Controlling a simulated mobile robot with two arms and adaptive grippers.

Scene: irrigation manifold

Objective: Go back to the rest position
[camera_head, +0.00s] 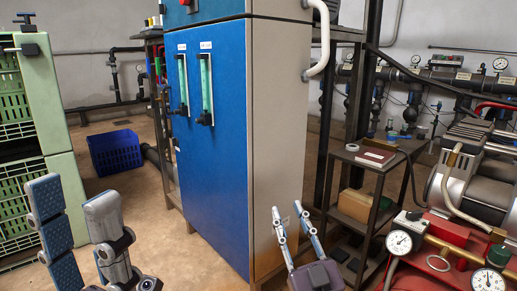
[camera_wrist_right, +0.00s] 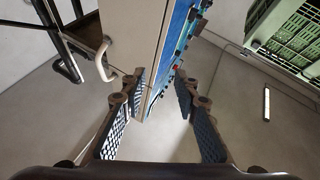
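My left gripper (camera_head: 72,194) is at the lower left of the head view, its two fingers pointing up and apart, with nothing between them. My right gripper (camera_head: 287,208) is at the bottom centre, in front of the cabinet's lower part in the picture. Its fingers also point up and stand apart. In the right wrist view the right gripper (camera_wrist_right: 159,78) shows two padded fingers with an empty gap, the cabinet (camera_wrist_right: 143,40) lying beyond. Neither gripper holds anything.
The tall blue cabinet (camera_head: 218,150) stands at the centre. Green crates (camera_head: 62,170) are stacked at the left, with a blue crate (camera_head: 117,151) on the floor behind. A shelf rack (camera_head: 350,157) and red machine (camera_head: 447,262) with gauges occupy the right. Floor shows left of the cabinet.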

